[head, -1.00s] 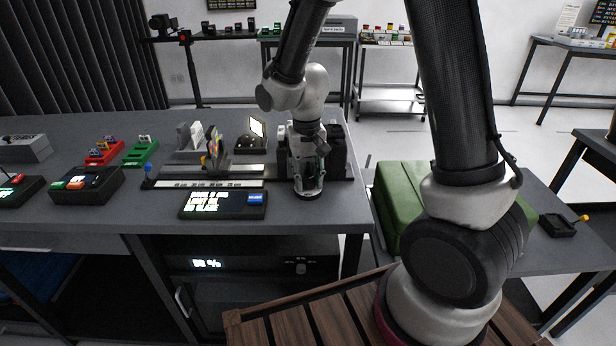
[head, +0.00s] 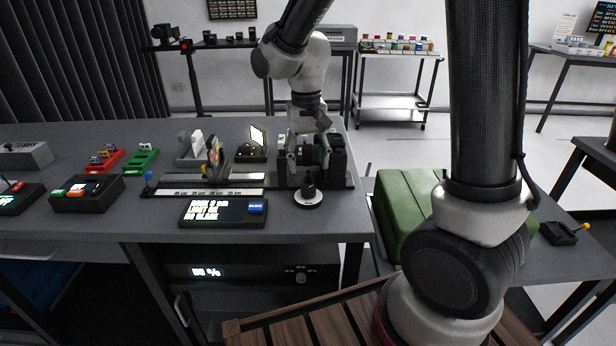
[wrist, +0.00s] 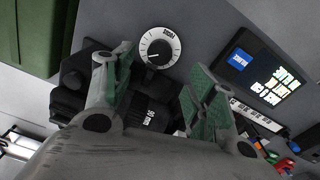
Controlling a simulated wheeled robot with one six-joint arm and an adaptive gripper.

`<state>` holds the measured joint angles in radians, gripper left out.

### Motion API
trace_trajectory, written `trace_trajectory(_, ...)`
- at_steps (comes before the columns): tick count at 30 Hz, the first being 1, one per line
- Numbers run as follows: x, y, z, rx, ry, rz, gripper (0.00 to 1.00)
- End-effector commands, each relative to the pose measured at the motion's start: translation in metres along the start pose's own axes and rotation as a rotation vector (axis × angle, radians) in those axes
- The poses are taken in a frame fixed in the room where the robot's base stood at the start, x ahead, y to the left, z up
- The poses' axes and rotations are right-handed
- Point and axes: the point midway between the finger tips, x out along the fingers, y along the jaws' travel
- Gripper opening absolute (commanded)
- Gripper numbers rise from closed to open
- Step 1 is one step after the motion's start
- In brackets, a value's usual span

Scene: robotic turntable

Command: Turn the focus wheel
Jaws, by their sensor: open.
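A black knob on a round white marked dial (head: 308,197) stands at the front right of the bench. It also shows in the wrist view (wrist: 159,48), its lettering too small to read surely. Behind it is a black lens-like block (head: 338,160), marked "50 mm" in the wrist view (wrist: 150,117). I cannot tell for sure which part is the focus wheel; the dial looks likeliest. My gripper (head: 303,158) is open, behind the dial and over the block. In the wrist view its green-padded fingers (wrist: 158,68) are apart, with the dial beyond their tips, apparently untouched.
A rail (head: 210,191) with upright plates runs left of the block. A small display box (head: 223,213) stands left of the dial. A green case (head: 405,205) is right of the bench, past a gap. Bare bench top lies in front of the dial.

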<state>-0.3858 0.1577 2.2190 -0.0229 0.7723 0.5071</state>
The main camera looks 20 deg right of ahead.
Motion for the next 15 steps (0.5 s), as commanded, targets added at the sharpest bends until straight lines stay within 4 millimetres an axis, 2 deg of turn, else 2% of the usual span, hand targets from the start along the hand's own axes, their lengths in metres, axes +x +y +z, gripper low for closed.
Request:
trace_trajectory(3, -0.021, 0.0, -0.001, 0.0, 0.002, -0.001, 0.57)
trace_trajectory(6, -0.032, 0.0, 0.0, 0.0, 0.001, -0.001, 0.57)
trace_trajectory(15, -0.038, 0.0, 0.0, 0.0, -0.001, 0.001, 0.57)
